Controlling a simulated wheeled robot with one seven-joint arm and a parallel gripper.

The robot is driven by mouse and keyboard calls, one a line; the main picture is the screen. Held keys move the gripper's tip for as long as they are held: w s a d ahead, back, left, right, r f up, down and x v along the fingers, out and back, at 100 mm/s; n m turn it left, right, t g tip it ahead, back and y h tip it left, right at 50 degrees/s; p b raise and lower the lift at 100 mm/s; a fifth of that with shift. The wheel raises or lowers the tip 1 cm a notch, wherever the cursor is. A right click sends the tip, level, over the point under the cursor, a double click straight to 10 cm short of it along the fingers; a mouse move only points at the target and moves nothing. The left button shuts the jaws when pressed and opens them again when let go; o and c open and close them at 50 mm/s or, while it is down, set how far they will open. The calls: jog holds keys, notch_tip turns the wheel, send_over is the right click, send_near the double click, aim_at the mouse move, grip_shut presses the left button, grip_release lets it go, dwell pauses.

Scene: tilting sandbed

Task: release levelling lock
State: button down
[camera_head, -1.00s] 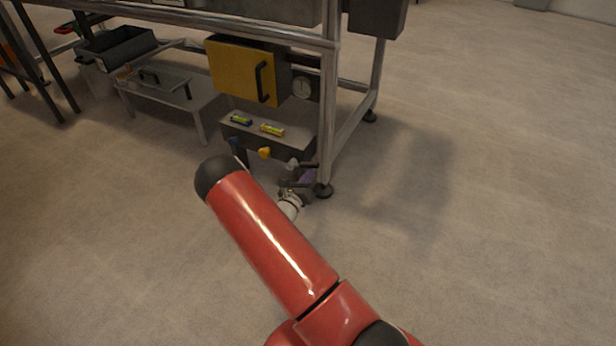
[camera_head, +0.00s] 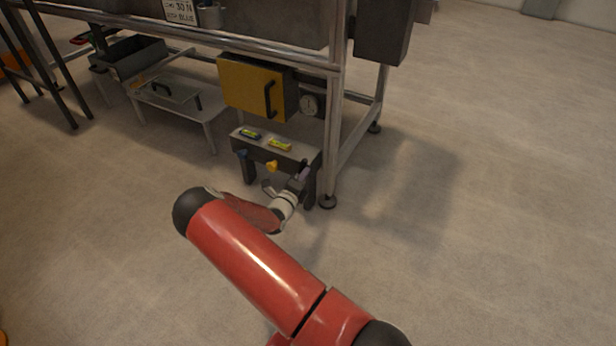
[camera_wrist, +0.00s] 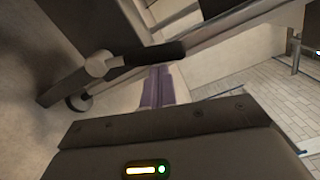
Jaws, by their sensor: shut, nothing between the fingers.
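A dark control box (camera_head: 292,154) stands low under the frame's near end, with a blue knob (camera_head: 243,154) and a yellow knob (camera_head: 272,166) on its front. My gripper (camera_head: 303,175) is at the box's right end and covers part of it. In the wrist view a black lever (camera_wrist: 152,53) with a pale grey round hub (camera_wrist: 99,64) crosses just ahead of my fingers. The purple fingers (camera_wrist: 160,86) are together and empty, their tips close to the lever; I cannot tell whether they touch it. No label shows which control is the levelling lock.
A metal frame leg (camera_head: 332,150) stands just right of my gripper. Two small levels lie on the box top. Floor to the right is clear.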

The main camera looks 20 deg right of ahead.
jog(key=shift+w+a+r+n, duration=0.2)
jog(key=shift+w+a+n, duration=0.1)
jog(key=shift+n, duration=0.25)
jog(key=shift+w+a+r+n, duration=0.15)
jog(key=shift+w+r+n, duration=0.1)
jog(key=shift+n, duration=0.3)
jog(key=shift+w+a+p, duration=0.2)
jog(key=shift+w+p, duration=0.05)
jog(key=shift+p, duration=0.1)
jog(key=shift+w, duration=0.1)
